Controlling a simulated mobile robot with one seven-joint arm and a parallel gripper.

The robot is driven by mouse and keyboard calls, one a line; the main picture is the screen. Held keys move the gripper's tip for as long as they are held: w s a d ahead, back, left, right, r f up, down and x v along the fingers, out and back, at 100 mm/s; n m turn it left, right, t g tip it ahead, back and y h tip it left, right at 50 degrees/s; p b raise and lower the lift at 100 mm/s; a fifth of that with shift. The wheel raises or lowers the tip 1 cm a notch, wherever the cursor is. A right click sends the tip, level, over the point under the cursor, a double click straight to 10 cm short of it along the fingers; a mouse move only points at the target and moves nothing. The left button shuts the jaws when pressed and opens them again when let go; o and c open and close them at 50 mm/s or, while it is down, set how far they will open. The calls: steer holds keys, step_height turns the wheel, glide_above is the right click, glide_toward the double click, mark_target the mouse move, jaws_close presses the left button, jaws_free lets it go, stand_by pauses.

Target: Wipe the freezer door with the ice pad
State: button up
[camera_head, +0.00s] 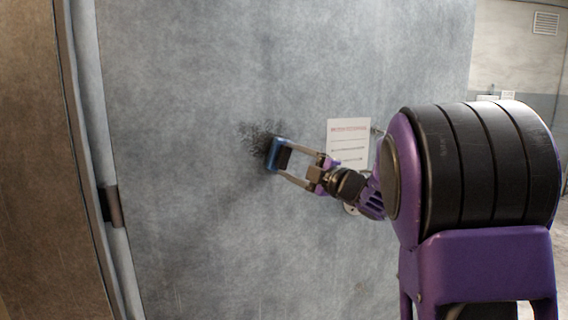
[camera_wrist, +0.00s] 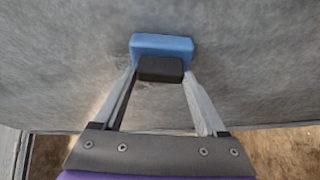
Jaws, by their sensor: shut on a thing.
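The freezer door (camera_head: 180,200) is a large, mottled grey panel filling most of the head view; it also fills the background of the wrist view (camera_wrist: 60,70). A dark speckled patch (camera_head: 252,138) shows on it just left of the pad. The ice pad (camera_head: 273,153) is a blue block with a black grip, also seen in the wrist view (camera_wrist: 162,43). My gripper (camera_head: 285,159) is shut on the black grip, with a finger on each side. The pad's blue face is turned to the door and appears against it; exact contact is hidden.
A white notice (camera_head: 347,141) with red and dark lines is on the door, right of my gripper. The door's left edge has a metal hinge-like fitting (camera_head: 111,206) beside a brown wall (camera_head: 28,160). A wall with a vent (camera_head: 545,22) shows at far right.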

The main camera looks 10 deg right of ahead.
steer(key=shift+s+a+r, duration=0.15)
steer(key=shift+a+r, duration=0.4)
steer(key=shift+r, duration=0.35)
steer(key=shift+s+a+r, duration=0.9)
steer(key=shift+s+a, duration=0.7)
steer(key=shift+a, duration=4.1)
steer(key=shift+w+d+f+p, duration=0.15)
steer(key=shift+w+d, duration=0.5)
steer(key=shift+d, duration=1.65)
steer(key=shift+w+d+r+p, duration=0.1)
steer(key=shift+w+d+p, duration=0.4)
steer(key=shift+d, duration=1.8)
steer(key=shift+w+d+f, duration=0.1)
steer(key=shift+w+d, duration=0.7)
steer(key=shift+d, duration=1.5)
steer(key=a, duration=0.1)
steer(key=a+r+b, duration=0.1)
steer(key=s+a, duration=0.1)
steer(key=a, duration=0.1)
steer(key=shift+s+a+r, duration=0.1)
steer(key=shift+r, duration=0.3)
steer(key=shift+s+a, duration=0.3)
steer(key=shift+a, duration=0.55)
steer(key=shift+s+a, duration=0.25)
steer(key=shift+a, duration=0.6)
